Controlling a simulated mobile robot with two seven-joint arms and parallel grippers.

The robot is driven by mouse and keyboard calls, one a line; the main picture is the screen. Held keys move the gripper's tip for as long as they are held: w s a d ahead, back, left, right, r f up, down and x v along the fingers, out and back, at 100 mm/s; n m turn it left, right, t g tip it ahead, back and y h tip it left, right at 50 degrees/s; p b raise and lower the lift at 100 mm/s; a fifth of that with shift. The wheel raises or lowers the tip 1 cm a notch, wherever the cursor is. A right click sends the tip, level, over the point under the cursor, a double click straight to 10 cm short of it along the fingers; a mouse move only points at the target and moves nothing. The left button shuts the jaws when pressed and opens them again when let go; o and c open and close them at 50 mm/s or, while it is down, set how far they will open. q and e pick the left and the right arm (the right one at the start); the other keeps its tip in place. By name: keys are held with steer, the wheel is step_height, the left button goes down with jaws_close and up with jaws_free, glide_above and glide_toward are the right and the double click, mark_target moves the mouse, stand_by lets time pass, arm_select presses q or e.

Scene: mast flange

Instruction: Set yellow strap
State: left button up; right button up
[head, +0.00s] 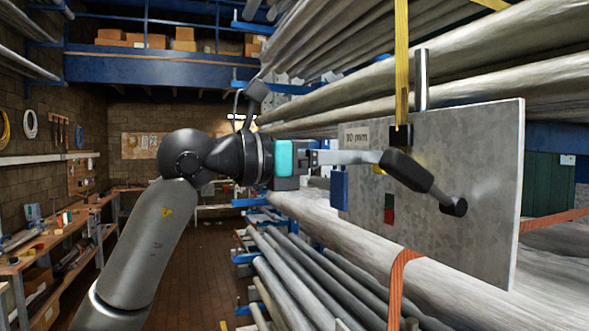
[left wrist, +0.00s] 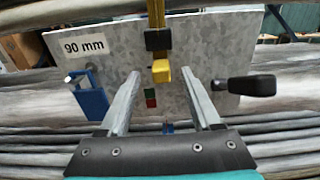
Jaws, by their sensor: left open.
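The yellow strap (head: 401,55) hangs down in front of the pipes to a black buckle (head: 400,136) on a grey plate (head: 480,190). In the left wrist view, the strap (left wrist: 157,12) enters the buckle (left wrist: 158,39), and a yellow tab (left wrist: 161,71) shows just below it. My left gripper (head: 368,158) is open in front of the plate. In the left wrist view, its two fingertips (left wrist: 161,76) lie on either side of the tab, with gaps at both sides. I cannot tell whether they reach its depth. My right gripper is not in view.
A black-handled lever (head: 408,172) projects from the plate, right of my fingers. A blue bracket (left wrist: 90,100) and a red-green marker (left wrist: 151,98) are on the plate. An orange strap (head: 396,285) runs below. Racked pipes (head: 300,285) fill the right; the aisle floor (head: 200,265) is clear.

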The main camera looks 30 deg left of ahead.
arm_select(q)
steer(key=b+v, duration=0.3)
steer(key=v, duration=0.7)
steer(key=shift+b, duration=0.35)
steer(key=shift+s+a, duration=0.1)
